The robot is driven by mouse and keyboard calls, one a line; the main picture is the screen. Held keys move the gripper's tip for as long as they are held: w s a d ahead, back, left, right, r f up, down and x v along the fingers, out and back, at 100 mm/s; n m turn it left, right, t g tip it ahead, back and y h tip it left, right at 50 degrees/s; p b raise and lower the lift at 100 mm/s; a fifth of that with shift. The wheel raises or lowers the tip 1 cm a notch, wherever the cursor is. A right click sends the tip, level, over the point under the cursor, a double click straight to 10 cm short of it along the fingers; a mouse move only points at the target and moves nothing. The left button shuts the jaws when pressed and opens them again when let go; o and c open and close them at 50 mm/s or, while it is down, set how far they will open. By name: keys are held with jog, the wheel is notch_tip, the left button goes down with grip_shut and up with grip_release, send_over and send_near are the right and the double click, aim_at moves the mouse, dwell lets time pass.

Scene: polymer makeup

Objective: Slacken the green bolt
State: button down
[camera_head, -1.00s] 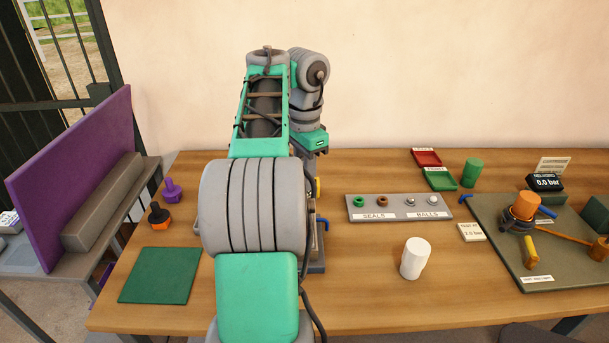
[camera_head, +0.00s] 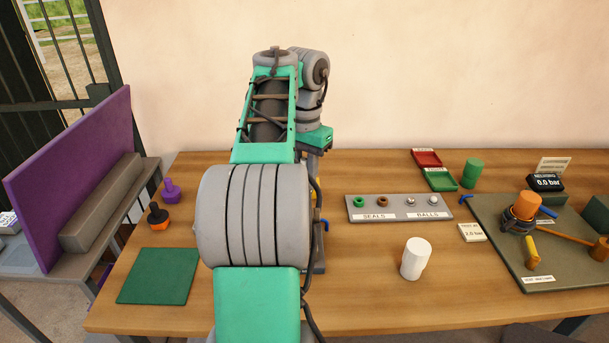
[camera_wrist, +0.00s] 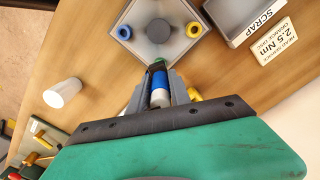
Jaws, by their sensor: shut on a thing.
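In the wrist view my gripper (camera_wrist: 162,90) is shut on a blue and white cylindrical tool (camera_wrist: 160,88). The tool points at the near corner of a square grey fixture (camera_wrist: 136,50). A small green part, apparently the green bolt (camera_wrist: 155,61), shows at that corner by the tool's far end. I cannot tell whether the tool sits on it or is just short of it. In the head view my arm hides the gripper and most of the fixture.
A grey tray marked SCRAP (camera_wrist: 244,18) and a torque label (camera_wrist: 271,40) lie right of the fixture in the wrist view. In the head view a white cylinder (camera_head: 415,259), a seals and balls rack (camera_head: 398,208) and a valve board (camera_head: 530,275) stand to the right.

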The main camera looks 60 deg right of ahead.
jog(key=shift+n, duration=0.9)
jog(key=c, duration=1.1)
grip_release()
